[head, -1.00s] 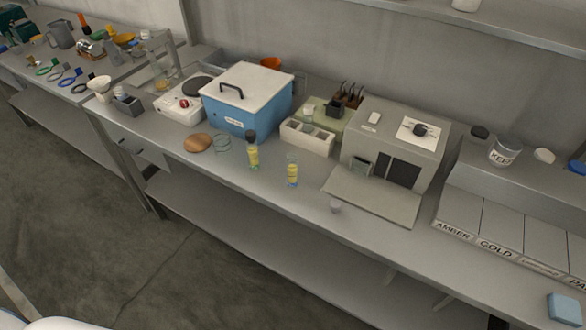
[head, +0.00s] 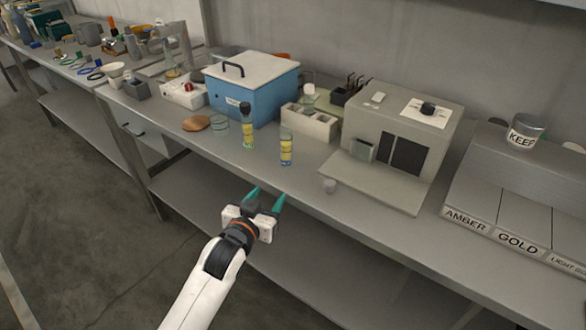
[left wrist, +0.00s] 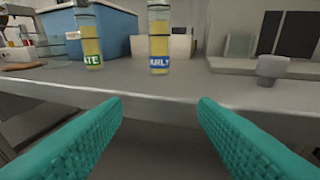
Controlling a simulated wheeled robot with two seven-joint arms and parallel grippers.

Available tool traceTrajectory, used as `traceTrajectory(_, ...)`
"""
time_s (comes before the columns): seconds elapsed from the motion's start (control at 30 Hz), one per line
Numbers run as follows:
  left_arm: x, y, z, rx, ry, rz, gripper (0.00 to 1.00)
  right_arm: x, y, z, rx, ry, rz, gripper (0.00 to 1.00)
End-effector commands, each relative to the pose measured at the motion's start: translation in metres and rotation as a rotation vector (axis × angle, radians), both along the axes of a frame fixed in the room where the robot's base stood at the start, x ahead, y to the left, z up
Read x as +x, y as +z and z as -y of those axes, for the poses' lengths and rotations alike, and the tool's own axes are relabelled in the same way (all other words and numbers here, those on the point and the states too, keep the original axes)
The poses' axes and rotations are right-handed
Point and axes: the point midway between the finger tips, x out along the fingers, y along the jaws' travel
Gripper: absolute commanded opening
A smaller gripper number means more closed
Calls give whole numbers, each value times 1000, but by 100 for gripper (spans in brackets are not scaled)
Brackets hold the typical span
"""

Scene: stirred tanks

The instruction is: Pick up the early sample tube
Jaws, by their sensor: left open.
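The early sample tube (head: 286,147) stands upright near the front of the bench, holding yellow liquid. In the left wrist view the tube (left wrist: 159,42) has a blue label partly reading "ARLY" and stands nearly centred between my fingers. The late tube (head: 248,130), with a green label partly reading "ATE" in the left wrist view (left wrist: 90,38), stands to its left, with a dark top in the head view. My left gripper (head: 267,196) is open and empty, in front of the bench edge and short of both tubes. My right gripper is not in view.
A grey box-shaped device (head: 405,125) stands right of the tubes, with a small grey cup (head: 329,186) at its front. A white divided rack (head: 309,122) and a blue lidded box (head: 250,92) stand behind. The bench front edge (left wrist: 160,90) lies just ahead of my fingers.

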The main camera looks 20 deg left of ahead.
Motion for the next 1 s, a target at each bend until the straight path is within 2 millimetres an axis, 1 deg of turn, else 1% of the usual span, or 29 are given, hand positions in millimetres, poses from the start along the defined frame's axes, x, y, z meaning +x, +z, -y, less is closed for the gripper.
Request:
traceTrajectory(0.03, 7, 19, 0, -9, -4, 70, 54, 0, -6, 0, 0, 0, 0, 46)
traceTrajectory(0.1, 14, 40, 1, -17, -12, 136, 54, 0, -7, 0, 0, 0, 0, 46)
traceTrajectory(0.2, 23, 53, 2, -25, -18, 175, 54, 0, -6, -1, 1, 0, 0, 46)
traceTrajectory(0.5, 72, 53, 7, -25, -18, 175, 54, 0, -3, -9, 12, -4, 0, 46)
traceTrajectory(0.77, 92, 53, 8, -25, -18, 174, 54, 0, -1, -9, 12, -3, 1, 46)
traceTrajectory(1.0, 126, 54, 8, -25, -18, 174, 54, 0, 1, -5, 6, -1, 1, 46)
